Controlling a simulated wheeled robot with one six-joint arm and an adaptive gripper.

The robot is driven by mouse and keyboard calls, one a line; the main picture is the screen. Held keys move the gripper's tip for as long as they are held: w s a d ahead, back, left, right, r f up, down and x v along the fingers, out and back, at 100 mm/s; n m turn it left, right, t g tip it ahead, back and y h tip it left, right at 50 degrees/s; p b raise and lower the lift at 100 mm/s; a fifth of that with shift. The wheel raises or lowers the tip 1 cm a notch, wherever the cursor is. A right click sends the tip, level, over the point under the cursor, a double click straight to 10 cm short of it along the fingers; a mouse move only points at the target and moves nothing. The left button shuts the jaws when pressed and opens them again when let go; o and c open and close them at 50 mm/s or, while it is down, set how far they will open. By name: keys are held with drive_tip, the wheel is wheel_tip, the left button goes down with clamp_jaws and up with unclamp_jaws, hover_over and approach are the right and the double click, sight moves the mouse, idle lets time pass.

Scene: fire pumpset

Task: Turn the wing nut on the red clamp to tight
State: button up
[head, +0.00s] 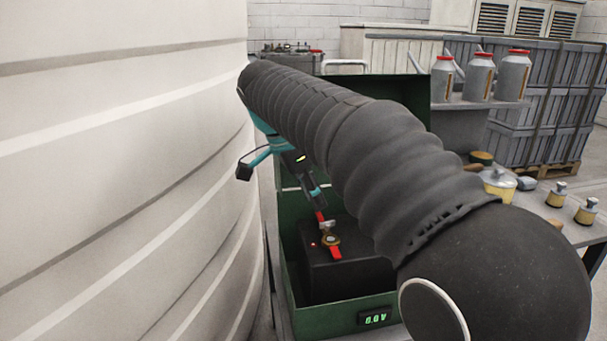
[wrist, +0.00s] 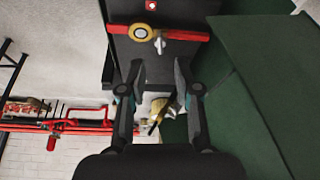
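The red clamp (head: 336,252) sits on top of a black battery-like block (head: 350,275) in a green box. In the wrist view the clamp (wrist: 182,34) is a red bar with a brass ring (wrist: 143,32). A small silver wing nut (wrist: 159,44) shows at the clamp's near side, beside the ring. My gripper (wrist: 157,68) is open, its two dark fingers apart and nothing between them. The wing nut lies just beyond the fingertips, roughly in line with the gap. In the head view my gripper (head: 317,193) is above the clamp; contact cannot be told.
The green box (head: 292,240) has walls around the block and a display (head: 375,318) reading 0.0V. A large pale ribbed tank (head: 120,170) stands close on the left. A side table at right holds brass fittings (head: 557,193). Metal canisters (head: 478,77) stand behind.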

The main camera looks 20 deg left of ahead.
drive_tip(key=v, duration=0.5)
drive_tip(key=shift+s+a+r, duration=0.15)
drive_tip(key=shift+r, duration=0.1)
drive_tip(key=s+d+f+n+y, duration=0.1)
drive_tip(key=s+d+n, duration=0.15)
drive_tip(key=d, duration=0.85)
drive_tip(key=s+d+f+n+y, duration=0.1)
drive_tip(key=s+d+f+n, duration=0.15)
drive_tip(key=d, duration=0.95)
drive_tip(key=s+d+f+n+t+y, duration=0.1)
drive_tip(key=s+d+f+n, duration=0.3)
drive_tip(key=s+d+f, duration=0.8)
wheel_tip(320, 180, down, 2)
drive_tip(key=shift+s+d+f+n+t, duration=0.15)
drive_tip(key=shift+s+d+n+t, duration=0.25)
drive_tip(key=shift+s+t, duration=0.5)
drive_tip(key=shift+c, duration=0.2)
